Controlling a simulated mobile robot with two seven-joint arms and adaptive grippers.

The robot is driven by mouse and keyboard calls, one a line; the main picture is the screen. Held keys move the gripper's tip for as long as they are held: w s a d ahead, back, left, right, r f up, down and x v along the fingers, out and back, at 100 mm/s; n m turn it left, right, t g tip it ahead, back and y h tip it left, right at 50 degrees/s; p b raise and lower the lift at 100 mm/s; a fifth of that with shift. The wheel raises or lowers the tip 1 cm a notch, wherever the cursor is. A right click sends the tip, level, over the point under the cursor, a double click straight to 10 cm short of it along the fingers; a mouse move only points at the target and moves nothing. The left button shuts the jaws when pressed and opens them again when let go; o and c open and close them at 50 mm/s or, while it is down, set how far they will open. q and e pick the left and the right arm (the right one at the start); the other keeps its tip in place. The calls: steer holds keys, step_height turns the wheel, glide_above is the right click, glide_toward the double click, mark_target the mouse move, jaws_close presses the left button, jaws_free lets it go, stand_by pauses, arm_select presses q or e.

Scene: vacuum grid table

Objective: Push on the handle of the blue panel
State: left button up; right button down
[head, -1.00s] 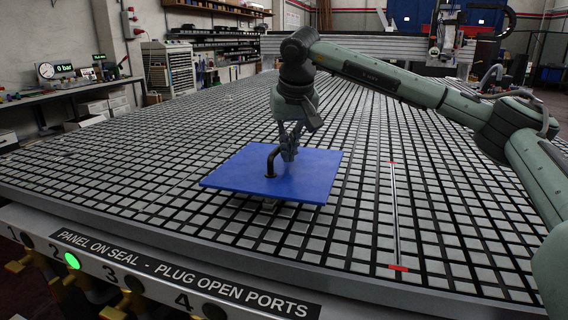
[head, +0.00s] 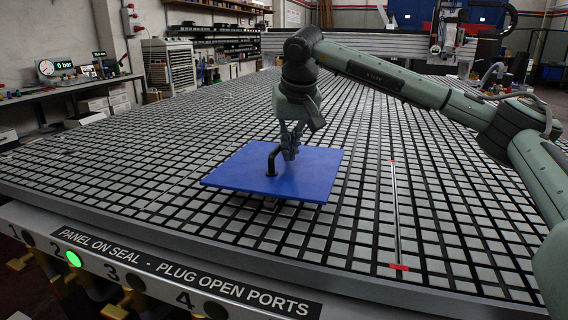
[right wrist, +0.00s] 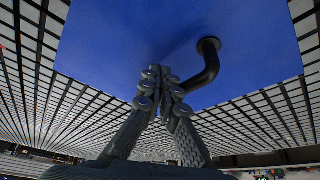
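The blue panel (head: 235,178) lies flat over the grid table (head: 140,190), near its front edge. Its black bent handle (head: 271,160) rises from the panel and runs toward my right gripper (head: 290,156). In the right wrist view, the handle (right wrist: 207,66) leaves the blue panel (right wrist: 110,40) at a round foot and meets the fingers of my right gripper (right wrist: 164,82) from the right. Those fingers are together, pointing at the panel, with the handle against their right side. The handle's far end is hidden behind them. My left gripper is not in view.
A thin rod with red ends (head: 396,220) lies on the table right of the panel. A green light (head: 73,259) glows on the front rail. A gauge and display reading 0 bar (head: 64,68) stand on the left bench.

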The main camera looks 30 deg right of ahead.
steer(key=shift+s+d, duration=1)
steer(key=shift+s, duration=0.15)
step_height(320, 180, up, 8)
stand_by(0.4)
